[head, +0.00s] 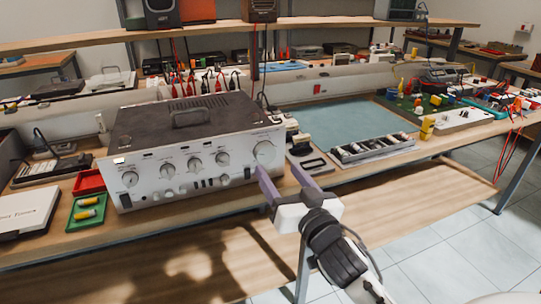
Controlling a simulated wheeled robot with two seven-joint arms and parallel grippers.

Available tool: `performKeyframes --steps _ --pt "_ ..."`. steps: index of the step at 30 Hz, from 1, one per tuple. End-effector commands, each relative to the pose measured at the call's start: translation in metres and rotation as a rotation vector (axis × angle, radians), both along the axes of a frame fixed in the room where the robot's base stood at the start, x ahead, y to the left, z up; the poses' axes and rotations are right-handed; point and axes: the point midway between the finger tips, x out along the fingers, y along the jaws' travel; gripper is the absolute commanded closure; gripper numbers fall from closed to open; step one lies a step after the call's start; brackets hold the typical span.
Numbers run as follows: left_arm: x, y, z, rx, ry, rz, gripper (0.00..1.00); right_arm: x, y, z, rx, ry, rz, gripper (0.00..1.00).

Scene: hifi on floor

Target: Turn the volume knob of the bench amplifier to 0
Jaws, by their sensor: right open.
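The bench amplifier (190,115) is a dark-topped box with a silver front, standing on the wooden bench left of centre. A large round knob (264,152) sits at the right end of its front panel; it looks like the volume knob, but its marks are too small to read. Several smaller knobs run along the panel to its left. My right gripper (278,171) is open and empty, with two purple fingers pointing at the bench. Its left fingertip is just below the large knob; I cannot tell whether they touch. My left gripper is not in view.
A grey tray of small parts (372,150) and a dark device (311,161) lie right of the amplifier. A red tray (89,182) and a green tray (87,212) with yellow cells stand left. A teal mat (345,122) is mostly clear.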

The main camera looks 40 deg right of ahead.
Motion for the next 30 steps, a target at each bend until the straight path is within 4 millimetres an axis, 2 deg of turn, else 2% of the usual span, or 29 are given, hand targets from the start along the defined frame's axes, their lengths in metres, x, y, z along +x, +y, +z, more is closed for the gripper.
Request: performKeyframes --steps 3,10,15,22,30 --pt "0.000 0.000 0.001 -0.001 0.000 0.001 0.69 0.024 -0.006 0.001 -0.003 -0.001 0.000 0.40" --pt "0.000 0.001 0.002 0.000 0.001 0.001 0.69 0.054 -0.013 0.000 -0.001 0.001 0.000 0.40" --pt "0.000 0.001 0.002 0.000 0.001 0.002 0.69 0.063 -0.015 0.000 -0.001 0.001 -0.001 0.40" --pt "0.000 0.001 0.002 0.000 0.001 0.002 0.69 0.063 -0.015 0.000 -0.001 0.002 0.000 0.40" --pt "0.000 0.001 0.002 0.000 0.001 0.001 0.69 0.063 -0.015 0.000 0.000 0.002 -0.001 0.81"
